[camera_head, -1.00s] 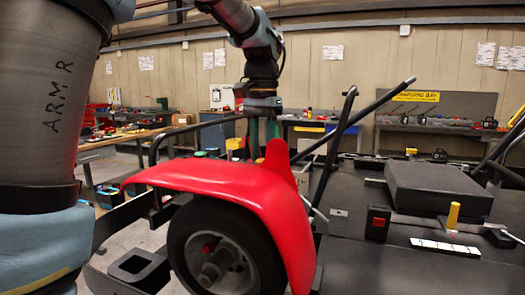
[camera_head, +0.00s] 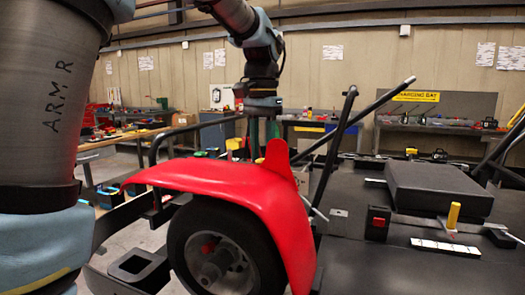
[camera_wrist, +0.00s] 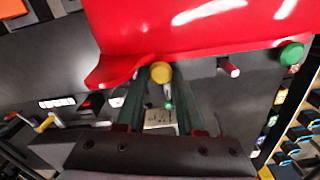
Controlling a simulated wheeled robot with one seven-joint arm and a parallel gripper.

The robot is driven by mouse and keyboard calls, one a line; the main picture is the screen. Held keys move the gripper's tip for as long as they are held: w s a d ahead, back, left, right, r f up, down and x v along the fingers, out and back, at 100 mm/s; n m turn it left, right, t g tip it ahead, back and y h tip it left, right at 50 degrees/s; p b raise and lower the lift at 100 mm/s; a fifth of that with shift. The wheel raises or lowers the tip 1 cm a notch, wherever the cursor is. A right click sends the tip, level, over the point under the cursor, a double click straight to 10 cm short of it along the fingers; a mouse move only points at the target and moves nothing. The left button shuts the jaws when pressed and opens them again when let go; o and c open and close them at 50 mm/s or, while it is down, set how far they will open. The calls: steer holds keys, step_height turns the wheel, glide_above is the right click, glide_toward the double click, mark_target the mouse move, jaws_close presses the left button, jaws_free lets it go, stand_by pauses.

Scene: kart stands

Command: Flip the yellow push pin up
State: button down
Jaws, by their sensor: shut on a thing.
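The yellow push pin shows its round yellow head (camera_wrist: 160,73) in the wrist view, beside the lower edge of the red fender (camera_wrist: 190,32). My gripper (camera_wrist: 161,88) is shut on it, with the two dark green fingers on either side of the head. The pin's shaft is mostly hidden. In the head view my gripper (camera_head: 263,140) points down behind the red fender (camera_head: 235,180), which hides the fingertips and the held pin.
A green knob (camera_wrist: 290,53) and a red-tipped pin (camera_wrist: 229,66) are to the right of the yellow head. A yellow post (camera_head: 453,215), a red switch (camera_head: 377,222) and a black box (camera_head: 437,190) stand on the kart. Black bars (camera_head: 340,140) rise right of my gripper.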

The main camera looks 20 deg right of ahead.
mark_target(262, 159)
stand_by(0.3)
steer(key=shift+r+p, duration=0.9)
steer(key=shift+p, duration=0.1)
steer(key=shift+f, duration=0.1)
steer(key=c, duration=0.5)
jaws_free()
step_height(262, 159, up, 11)
steer(key=shift+b, duration=0.3)
steer(key=shift+f, duration=0.1)
